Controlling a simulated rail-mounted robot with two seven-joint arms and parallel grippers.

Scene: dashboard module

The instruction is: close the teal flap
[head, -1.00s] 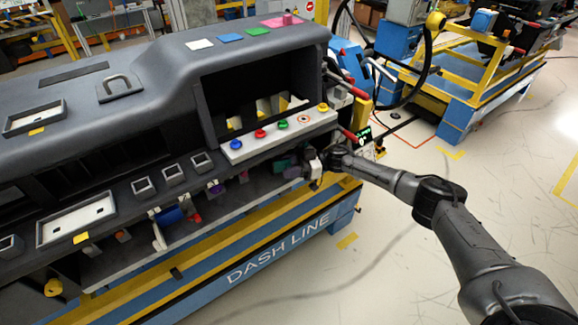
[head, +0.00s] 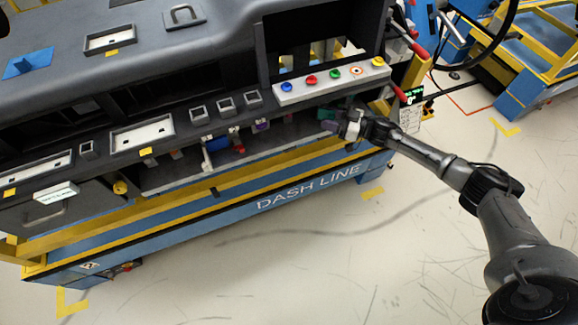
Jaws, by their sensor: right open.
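A small teal piece (head: 326,114), which looks like the teal flap, shows under the right end of the dashboard's lower edge, just left of my right gripper. It is small and partly in shadow, so I cannot tell how far open it stands. My right gripper (head: 345,123) is open at the dashboard's underside, with its arm coming in from the right. It is close beside the teal piece, but I cannot tell whether they touch. My left gripper is out of view.
A white panel (head: 325,85) with coloured buttons sits just above the gripper. Red-tipped levers (head: 400,93) stick out at the dashboard's right end. A blue and yellow frame (head: 300,195) marked DASH LINE runs below. The floor in front is clear.

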